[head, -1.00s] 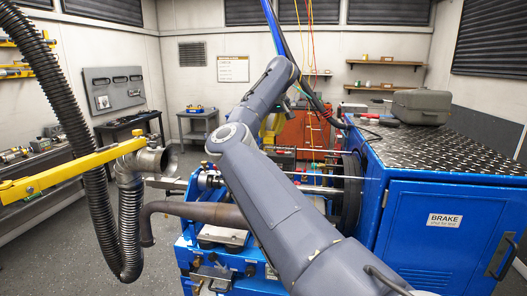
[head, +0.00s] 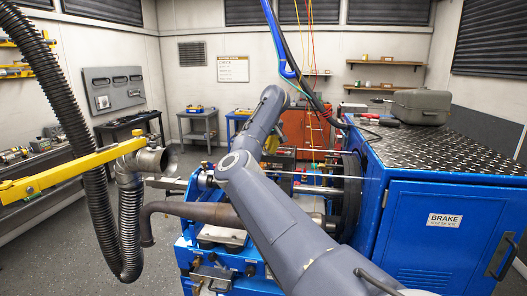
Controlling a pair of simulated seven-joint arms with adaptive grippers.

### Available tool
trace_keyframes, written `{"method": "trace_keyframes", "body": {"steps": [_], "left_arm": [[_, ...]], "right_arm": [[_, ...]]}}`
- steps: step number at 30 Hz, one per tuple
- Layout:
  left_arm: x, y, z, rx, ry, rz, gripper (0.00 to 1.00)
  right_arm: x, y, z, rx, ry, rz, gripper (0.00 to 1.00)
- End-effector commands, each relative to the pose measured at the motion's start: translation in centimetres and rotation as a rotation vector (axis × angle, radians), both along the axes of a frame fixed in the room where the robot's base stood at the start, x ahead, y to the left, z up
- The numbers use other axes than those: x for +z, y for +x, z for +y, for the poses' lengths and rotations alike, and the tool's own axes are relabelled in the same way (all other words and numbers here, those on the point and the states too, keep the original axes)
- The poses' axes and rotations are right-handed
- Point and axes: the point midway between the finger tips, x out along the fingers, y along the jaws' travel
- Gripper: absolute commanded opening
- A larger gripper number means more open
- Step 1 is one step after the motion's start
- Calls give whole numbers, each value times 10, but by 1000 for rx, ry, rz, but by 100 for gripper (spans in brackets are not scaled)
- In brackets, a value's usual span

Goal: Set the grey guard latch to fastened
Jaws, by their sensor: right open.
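I cannot pick out the grey guard latch; my arm covers part of the blue engine stand (head: 190,255). My right arm comes in from the bottom, bends at a round joint over the stand and reaches up and away. My right gripper (head: 284,160) is mostly hidden behind the arm, near dark parts of the stand, and is open. I cannot tell whether it touches anything. My left gripper is not in view.
A blue brake cabinet (head: 440,235) with a tread-plate top stands at right, bearing a grey case (head: 421,106). A yellow boom (head: 75,168) and black ribbed hose (head: 90,150) hang at left. A rusty pipe (head: 190,209) juts left. Cables hang above. Floor at lower left is clear.

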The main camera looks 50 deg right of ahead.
Motion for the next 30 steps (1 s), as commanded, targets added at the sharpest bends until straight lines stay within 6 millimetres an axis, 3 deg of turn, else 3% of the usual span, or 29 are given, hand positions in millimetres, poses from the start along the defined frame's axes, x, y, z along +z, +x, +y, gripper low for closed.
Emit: {"method": "trace_keyframes", "body": {"steps": [4, 15, 30], "left_arm": [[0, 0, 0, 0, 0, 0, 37], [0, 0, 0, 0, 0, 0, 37], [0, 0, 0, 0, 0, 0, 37]], "right_arm": [[0, 0, 0, 0, 0, 0, 40], [0, 0, 0, 0, 0, -1, 0], [0, 0, -1, 28, 1, -1, 0]]}}
